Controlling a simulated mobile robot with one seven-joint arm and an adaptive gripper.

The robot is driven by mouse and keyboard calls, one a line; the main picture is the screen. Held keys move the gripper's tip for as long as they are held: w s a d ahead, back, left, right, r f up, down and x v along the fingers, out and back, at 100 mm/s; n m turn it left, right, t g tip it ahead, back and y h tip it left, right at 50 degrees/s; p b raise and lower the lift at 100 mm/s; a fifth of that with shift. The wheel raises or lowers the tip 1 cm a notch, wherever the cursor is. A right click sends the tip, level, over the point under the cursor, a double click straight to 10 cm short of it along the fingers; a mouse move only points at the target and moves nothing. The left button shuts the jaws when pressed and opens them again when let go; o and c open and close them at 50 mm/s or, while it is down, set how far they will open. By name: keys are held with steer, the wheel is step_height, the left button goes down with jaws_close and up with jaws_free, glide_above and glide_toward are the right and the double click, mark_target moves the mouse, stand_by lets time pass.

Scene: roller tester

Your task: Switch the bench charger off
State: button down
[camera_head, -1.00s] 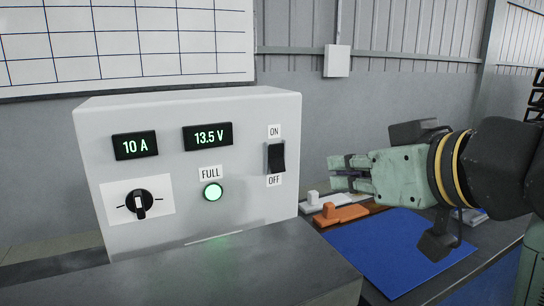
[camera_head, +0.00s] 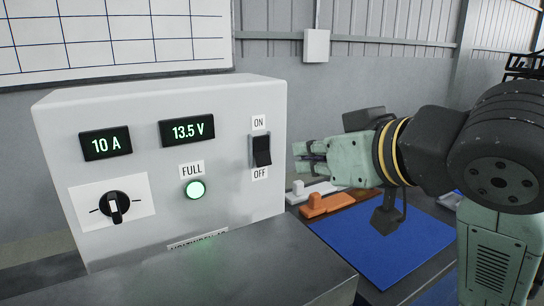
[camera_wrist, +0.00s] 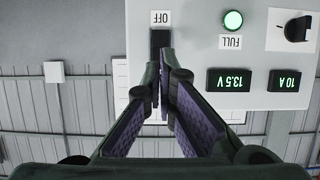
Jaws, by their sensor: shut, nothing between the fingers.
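The bench charger (camera_head: 225,105) is a light grey box with lit displays reading 10 A and 13.5 V. Its black rocker switch (camera_head: 262,151) sits between an ON label above and an OFF label below. A green lamp (camera_head: 195,189) marked FULL glows, and a black rotary knob (camera_head: 113,207) is at the lower left. My gripper (camera_head: 300,158) is shut and empty, just right of the switch and apart from it in the head view. In the wrist view, upside down, my fingertips (camera_wrist: 163,100) overlap part of the switch (camera_wrist: 160,40); contact cannot be told.
A dark metal block (camera_head: 230,270) stands in front of the charger. Orange (camera_head: 325,204) and white (camera_head: 312,191) clamp-like items lie on the bench beside a blue mat (camera_head: 370,250). A small white box (camera_head: 316,45) is on the wall.

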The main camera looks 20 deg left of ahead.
mark_target(265, 159)
steer(key=p+x, duration=0.2)
steer(key=x, duration=0.9)
steer(key=shift+w+a+f, duration=0.15)
steer(key=shift+w+a, duration=0.05)
